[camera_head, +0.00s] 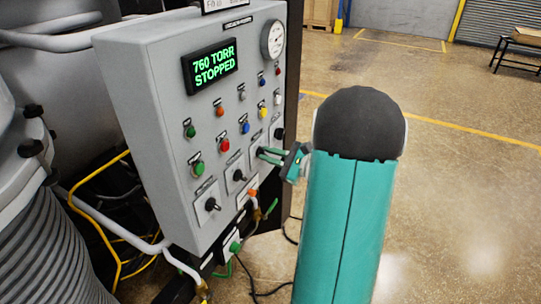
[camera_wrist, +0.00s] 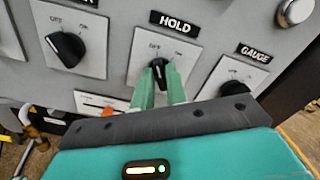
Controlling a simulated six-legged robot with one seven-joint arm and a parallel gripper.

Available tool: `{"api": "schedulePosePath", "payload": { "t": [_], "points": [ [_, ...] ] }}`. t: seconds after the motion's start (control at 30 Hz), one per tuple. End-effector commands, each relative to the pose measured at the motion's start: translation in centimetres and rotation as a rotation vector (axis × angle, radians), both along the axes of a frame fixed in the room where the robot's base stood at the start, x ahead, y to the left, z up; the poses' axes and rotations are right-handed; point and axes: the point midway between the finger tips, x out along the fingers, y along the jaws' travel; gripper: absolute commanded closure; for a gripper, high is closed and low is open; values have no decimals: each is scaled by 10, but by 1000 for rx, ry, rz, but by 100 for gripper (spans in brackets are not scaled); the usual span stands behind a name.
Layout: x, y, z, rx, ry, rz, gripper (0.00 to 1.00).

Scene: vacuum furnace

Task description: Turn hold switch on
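The hold switch (camera_wrist: 159,71) is a black rotary knob on a pale plate under the HOLD label (camera_wrist: 175,23), with OFF at upper left and ON at upper right. Its handle looks roughly upright in the wrist view, between the two marks. My gripper (camera_wrist: 160,76) has its green fingers on either side of the knob, close against it. In the head view my gripper (camera_head: 261,153) reaches the right part of the panel from the right, and its fingers hide most of the knob there.
The grey control box (camera_head: 160,130) carries a display (camera_head: 212,66) reading 760 TORR STOPPED, a dial (camera_head: 272,40) and several coloured buttons. A similar black knob (camera_wrist: 66,48) is left of the hold switch and the gauge knob (camera_wrist: 235,91) right. Open floor (camera_head: 450,180) lies to the right.

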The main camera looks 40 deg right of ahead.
Motion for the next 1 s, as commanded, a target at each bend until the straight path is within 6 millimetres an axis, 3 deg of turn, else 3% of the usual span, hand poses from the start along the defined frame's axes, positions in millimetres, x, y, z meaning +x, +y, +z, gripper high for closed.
{"api": "schedulePosePath", "payload": {
  "t": [0.07, 0.53, 1.0],
  "points": [
    [0, 0, 0, 0, 0, 0, 100],
    [0, 0, 0, 55, 19, 0, 100],
    [0, -1, 0, 388, 138, 0, 100]
  ]
}}
